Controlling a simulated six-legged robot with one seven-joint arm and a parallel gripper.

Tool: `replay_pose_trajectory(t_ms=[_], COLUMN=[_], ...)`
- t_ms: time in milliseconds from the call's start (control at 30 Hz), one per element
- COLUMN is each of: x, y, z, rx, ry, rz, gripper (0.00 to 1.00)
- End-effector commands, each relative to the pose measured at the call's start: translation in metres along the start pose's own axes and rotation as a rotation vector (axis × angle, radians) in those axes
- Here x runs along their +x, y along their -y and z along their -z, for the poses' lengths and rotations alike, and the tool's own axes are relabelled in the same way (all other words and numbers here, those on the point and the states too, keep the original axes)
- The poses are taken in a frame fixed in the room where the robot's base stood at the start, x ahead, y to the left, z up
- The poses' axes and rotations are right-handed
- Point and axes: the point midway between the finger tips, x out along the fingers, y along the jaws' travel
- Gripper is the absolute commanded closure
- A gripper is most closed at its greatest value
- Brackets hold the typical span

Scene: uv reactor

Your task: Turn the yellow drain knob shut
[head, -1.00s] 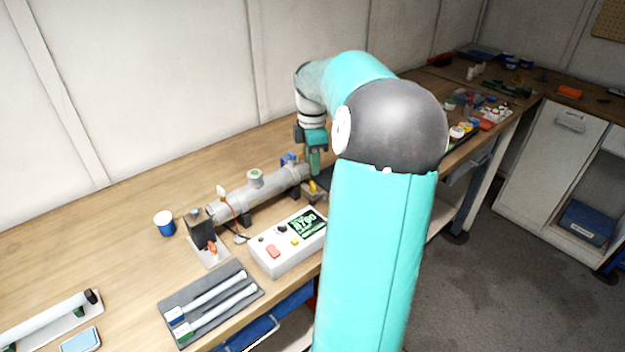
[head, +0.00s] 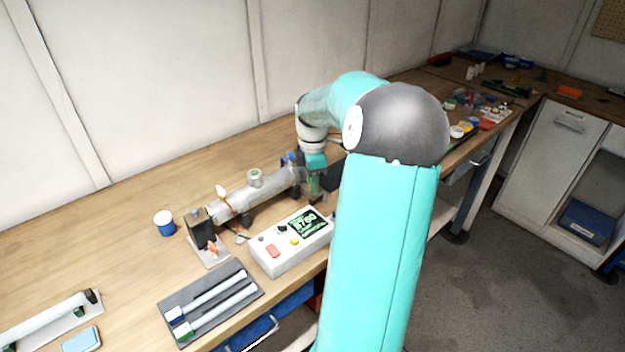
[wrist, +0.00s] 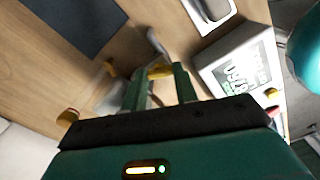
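The yellow drain knob (wrist: 160,72) shows in the wrist view between and just past the tips of my gripper's two green fingers. My gripper (wrist: 158,80) is open, with one finger on each side of the knob. I cannot tell whether either finger touches it. In the head view my gripper (head: 315,188) is low at the right end of the grey reactor tube (head: 250,195), and it hides the knob there.
A white control box (head: 285,255) with a lit display stands close in front of the tube. A dark tray (head: 190,325) with two white tubes lies at the bench front. Bare bench lies behind the tube.

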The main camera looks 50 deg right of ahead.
Motion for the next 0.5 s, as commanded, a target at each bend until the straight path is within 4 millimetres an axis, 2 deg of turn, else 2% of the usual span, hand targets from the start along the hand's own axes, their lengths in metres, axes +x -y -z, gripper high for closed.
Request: replay_pose_trajectory(t_ms=[267,500], x=[-0.0006,-0.0009], y=[-0.0001,-0.0003], z=[-0.0003,0.0000], rx=[0.037,0.160], ry=[0.002,0.003], rz=[-0.001,-0.001], gripper=[0.94,0.94])
